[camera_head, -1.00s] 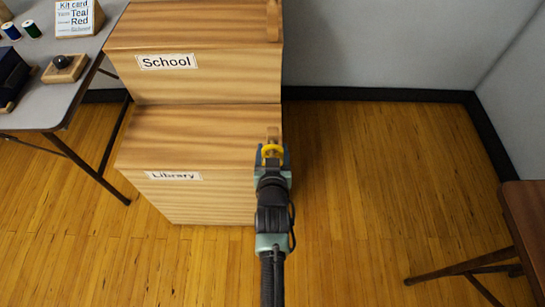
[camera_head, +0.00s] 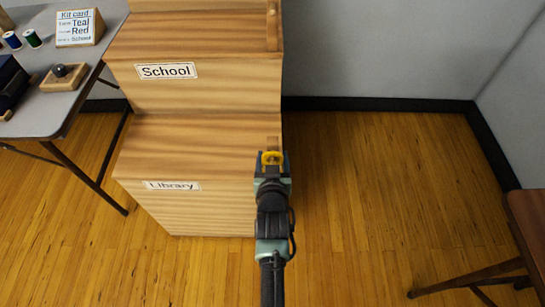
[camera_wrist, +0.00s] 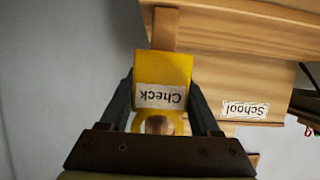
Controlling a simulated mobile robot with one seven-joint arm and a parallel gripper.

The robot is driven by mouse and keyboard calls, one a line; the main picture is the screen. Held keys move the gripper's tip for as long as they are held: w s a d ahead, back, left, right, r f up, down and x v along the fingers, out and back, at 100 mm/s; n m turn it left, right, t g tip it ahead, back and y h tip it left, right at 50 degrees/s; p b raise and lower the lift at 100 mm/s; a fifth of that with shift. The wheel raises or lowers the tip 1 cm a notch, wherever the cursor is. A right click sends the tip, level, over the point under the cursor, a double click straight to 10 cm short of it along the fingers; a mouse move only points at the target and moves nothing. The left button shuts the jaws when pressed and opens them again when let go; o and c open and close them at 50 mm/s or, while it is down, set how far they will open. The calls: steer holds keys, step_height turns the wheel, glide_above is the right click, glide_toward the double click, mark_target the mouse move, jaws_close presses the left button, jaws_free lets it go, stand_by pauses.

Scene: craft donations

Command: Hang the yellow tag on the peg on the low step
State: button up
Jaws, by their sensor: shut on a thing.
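The yellow tag (camera_wrist: 163,70) has a white label reading "Check", upside down in the wrist view. My gripper (camera_wrist: 163,105) is shut on the tag, with a finger at each side. The tag's ring (camera_wrist: 142,125) is at the bottom, and a brown round shape shows through its hole. I cannot tell if that is the peg or if the ring is around it. In the head view the tag (camera_head: 272,157) is at the right front of the low step (camera_head: 190,145), labelled "Library". A wooden upright (camera_head: 273,142) stands just behind it; the peg itself is not clear.
The higher step (camera_head: 215,90), labelled "School", rises behind, with another wooden upright (camera_head: 272,25) at its right edge. A grey table (camera_head: 75,100) with spools and a kit card (camera_head: 78,28) is at the left. A brown table (camera_head: 530,215) is at the right. Floor right of the steps is clear.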

steer(key=o, duration=1.4)
steer(key=shift+c, duration=0.2)
steer(key=p+v, duration=0.4)
steer(key=v, duration=0.9)
